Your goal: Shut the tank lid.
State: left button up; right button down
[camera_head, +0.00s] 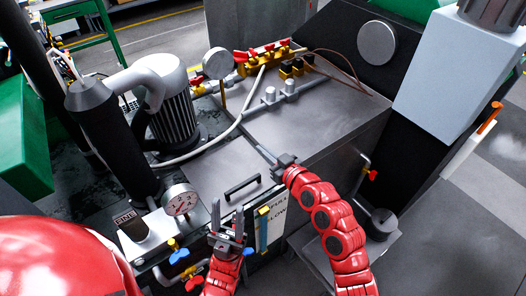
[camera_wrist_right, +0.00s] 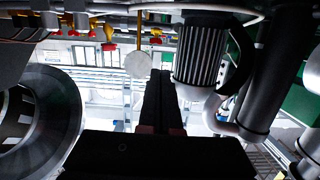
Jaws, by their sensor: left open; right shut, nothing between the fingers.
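The grey metal tank (camera_head: 335,130) stands in the middle of the head view. A flat grey lid panel (camera_head: 225,160) with a black bar handle (camera_head: 242,187) is on its near left part; I cannot tell whether it lies fully flat. My right gripper (camera_head: 272,157) is shut and empty over the tank top, to the right of and beyond the handle. Its dark fingers also show together in the right wrist view (camera_wrist_right: 160,90). My left gripper (camera_head: 228,212) is open and empty, fingers upward, at the tank's front edge just below the handle.
A ribbed motor (camera_head: 170,110) and a black cylinder (camera_head: 112,135) stand left of the tank. A gauge (camera_head: 180,200) and blue and red valves (camera_head: 180,255) are near my left gripper. Red-handled valves (camera_head: 265,52) and pipes line the back. A grey box (camera_head: 435,75) rises at right.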

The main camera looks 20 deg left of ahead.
jog(key=s+d+f+b, duration=0.1)
jog(key=s+d+b, duration=0.2)
jog(key=s+d, duration=0.3)
jog(key=shift+d+f, duration=0.35)
jog(key=shift+d, duration=0.4)
